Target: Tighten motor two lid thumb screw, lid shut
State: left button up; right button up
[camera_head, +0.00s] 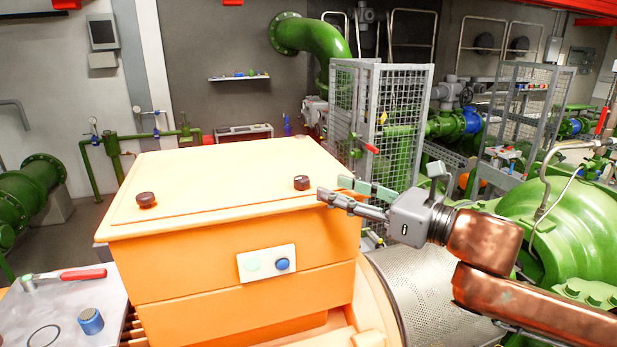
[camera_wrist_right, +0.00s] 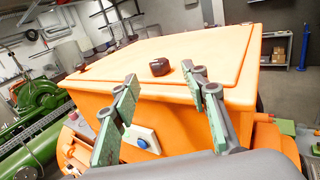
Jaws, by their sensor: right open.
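The orange motor box (camera_head: 190,270) has its flat lid (camera_head: 220,178) lying shut on top. Two dark thumb screws sit on the lid's near edge, a left one (camera_head: 147,200) and a right one (camera_head: 301,183). My right gripper (camera_head: 333,189) is open, with its fingers pointing left just beside the right screw. In the right wrist view, one screw (camera_wrist_right: 160,67) shows between the two spread fingers, which appear apart from it. Whether the screws are tight cannot be seen. My left gripper is not in view.
A white plate with a blue button (camera_head: 282,264) is on the box front. A metal surface at lower left holds a red-handled tool (camera_head: 83,274) and a blue-grey knob (camera_head: 91,321). A wire-mesh cage (camera_head: 400,120) and green pump housing (camera_head: 578,225) stand to the right.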

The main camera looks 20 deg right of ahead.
aim_at(308, 180)
jog(key=p+x, duration=0.1)
jog(key=x, duration=0.2)
jog(key=shift+w+a, duration=0.15)
jog(key=shift+a, duration=0.1)
jog(key=shift+w+a+r+p, duration=0.1)
jog(key=shift+w+a+p, duration=0.15)
jog(key=shift+p, duration=0.15)
jog(key=x, duration=0.2)
jog(key=shift+w+a, duration=0.1)
jog(key=shift+w, duration=0.15)
jog(key=shift+w+a+p, duration=0.25)
jog(key=shift+w+p, duration=0.1)
jog(key=shift+w, duration=0.05)
jog(key=shift+c, duration=0.2)
jog(key=shift+f, duration=0.2)
jog(key=shift+c, duration=0.8)
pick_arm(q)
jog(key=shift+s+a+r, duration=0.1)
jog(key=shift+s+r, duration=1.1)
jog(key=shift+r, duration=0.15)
pick_arm(e)
grip_shut()
